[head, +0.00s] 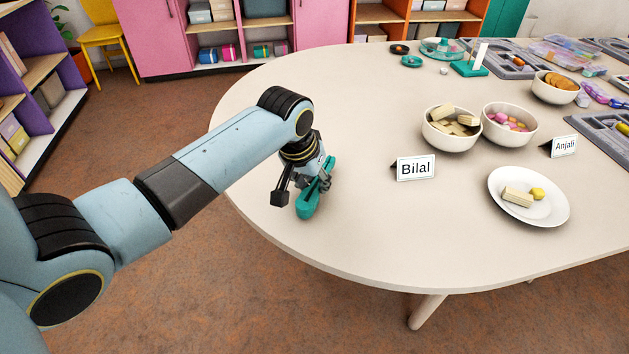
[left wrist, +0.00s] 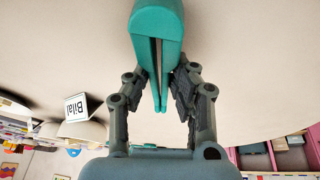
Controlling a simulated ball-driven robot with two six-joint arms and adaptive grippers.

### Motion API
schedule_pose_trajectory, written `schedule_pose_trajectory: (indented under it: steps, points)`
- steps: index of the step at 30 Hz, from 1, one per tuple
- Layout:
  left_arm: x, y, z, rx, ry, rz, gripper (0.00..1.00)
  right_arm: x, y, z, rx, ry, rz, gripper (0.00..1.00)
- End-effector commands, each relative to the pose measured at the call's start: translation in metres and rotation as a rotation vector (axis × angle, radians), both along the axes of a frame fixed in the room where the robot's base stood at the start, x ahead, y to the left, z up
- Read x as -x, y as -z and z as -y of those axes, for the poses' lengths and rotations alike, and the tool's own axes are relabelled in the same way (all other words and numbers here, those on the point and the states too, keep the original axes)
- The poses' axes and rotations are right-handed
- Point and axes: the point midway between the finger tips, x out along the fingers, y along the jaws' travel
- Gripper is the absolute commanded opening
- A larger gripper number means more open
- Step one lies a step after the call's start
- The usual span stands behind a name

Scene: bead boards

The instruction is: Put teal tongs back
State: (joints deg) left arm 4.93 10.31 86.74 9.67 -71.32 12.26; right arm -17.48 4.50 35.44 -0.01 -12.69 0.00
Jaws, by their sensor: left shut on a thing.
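The teal tongs (head: 308,203) are in my left gripper (head: 309,184) at the left end of the table. In the left wrist view the tongs (left wrist: 158,30) lie between the two fingers of my left gripper (left wrist: 158,88), which is shut on them. Their wide teal end points away from my palm and two thin arms run back between the fingers. In the head view the tongs are tilted and partly hidden by the gripper. I cannot tell whether their lower end touches the table. My right gripper does not show.
A Bilal card (head: 416,168) stands right of my gripper, near a bowl of pale blocks (head: 451,142) and a bowl of pink pieces (head: 509,138). A plate (head: 550,213) holds two pieces. A teal stand (head: 469,69) is farther back. The table (head: 340,100) is clear around my gripper.

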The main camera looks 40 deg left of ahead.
Motion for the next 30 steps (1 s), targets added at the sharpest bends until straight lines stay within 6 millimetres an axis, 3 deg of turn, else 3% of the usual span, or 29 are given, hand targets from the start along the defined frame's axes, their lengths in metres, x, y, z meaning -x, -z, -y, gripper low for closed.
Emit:
schedule_pose_trajectory:
  steps: [18,19,24,30]
  points:
    - [0.0,0.013,0.0,0.0,0.0,0.0,0.0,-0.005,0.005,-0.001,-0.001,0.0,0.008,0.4]
    - [0.0,0.012,0.0,0.0,0.0,0.0,0.26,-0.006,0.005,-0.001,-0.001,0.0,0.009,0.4]
    - [0.0,0.012,0.0,-0.001,0.0,-0.001,0.48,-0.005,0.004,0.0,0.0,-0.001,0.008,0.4]
    - [0.001,0.012,0.0,0.0,0.0,-0.002,0.49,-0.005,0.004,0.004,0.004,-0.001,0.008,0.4]
